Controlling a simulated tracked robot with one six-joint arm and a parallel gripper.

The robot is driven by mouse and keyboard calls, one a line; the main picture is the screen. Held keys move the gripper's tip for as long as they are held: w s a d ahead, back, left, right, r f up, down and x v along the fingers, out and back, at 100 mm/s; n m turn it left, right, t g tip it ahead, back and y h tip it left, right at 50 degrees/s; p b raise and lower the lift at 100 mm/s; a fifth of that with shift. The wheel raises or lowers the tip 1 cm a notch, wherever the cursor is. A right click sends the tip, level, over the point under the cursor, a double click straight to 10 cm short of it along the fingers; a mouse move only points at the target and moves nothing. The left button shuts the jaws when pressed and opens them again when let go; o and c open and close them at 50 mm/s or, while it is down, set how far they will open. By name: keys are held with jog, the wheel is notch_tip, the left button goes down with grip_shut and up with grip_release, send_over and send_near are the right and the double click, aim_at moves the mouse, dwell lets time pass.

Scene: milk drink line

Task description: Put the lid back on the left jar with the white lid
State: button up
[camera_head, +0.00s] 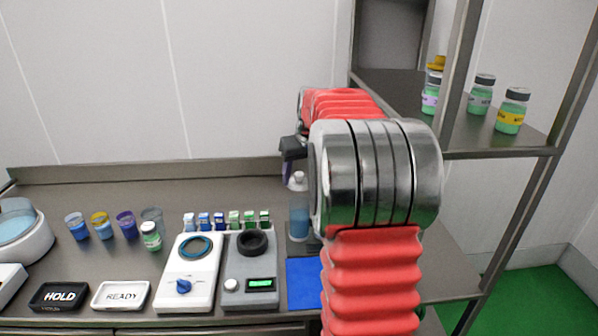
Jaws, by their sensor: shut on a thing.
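My gripper (293,150) shows as a small dark shape beyond my arm at the centre of the view. A small white knobbed piece, seemingly the white lid (298,183), shows just below it. The gripper is shut, apparently on this piece, but my arm hides part of the contact. A clear container with blue contents (299,220) stands below the white piece, partly hidden by my arm. I cannot tell whether it is the left jar, or whether the white piece touches it.
Several coloured cups (103,227) and a green jar (151,238) stand on the left counter. A white device (183,285) and grey device (250,290) are at the front, small cartons (235,220) behind. Lidded jars (512,112) stand on the right shelf (470,140).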

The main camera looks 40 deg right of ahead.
aim_at(301, 184)
jog(key=shift+f, duration=2.4)
jog(key=shift+f, duration=0.1)
dwell(0.7)
jog(key=o, duration=1.3)
jog(key=shift+o, duration=0.5)
jog(key=o, duration=0.4)
jog(key=shift+c, duration=0.2)
jog(key=shift+r, duration=3.5)
